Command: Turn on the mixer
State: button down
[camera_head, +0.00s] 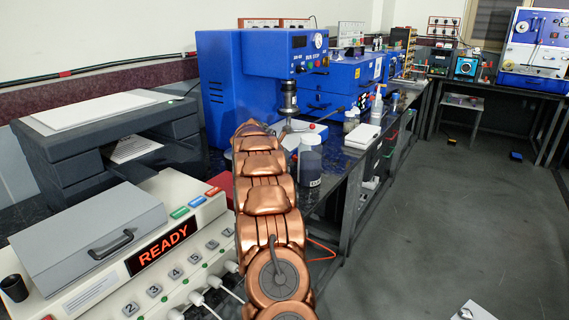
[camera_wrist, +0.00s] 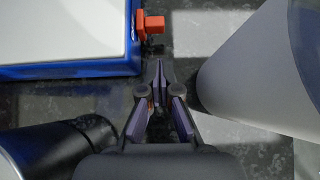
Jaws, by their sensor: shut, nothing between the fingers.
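In the wrist view my gripper (camera_wrist: 160,72) is shut and empty. Its fingertips are just below an orange-red knob or switch (camera_wrist: 153,25) on the right side of a blue box with a white top (camera_wrist: 70,38). I cannot tell whether they touch it. In the head view a tall blue machine (camera_head: 228,85) has a "RUN STOP" panel with green and red buttons (camera_head: 311,65) and a metal spindle below. No label shows which device is the mixer. My copper arm reaches toward the bench by this machine, and my gripper is not clear there.
In the wrist view a large grey cylinder (camera_wrist: 260,75) is close on the right and a dark cylinder (camera_wrist: 55,150) is at the lower left. In the head view a jar (camera_head: 310,160) stands right of my arm. The floor (camera_head: 440,210) on the right is mostly free.

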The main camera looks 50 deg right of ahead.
aim_at(296, 159)
jog(key=shift+d+r, duration=0.1)
jog(key=shift+d, duration=1.5)
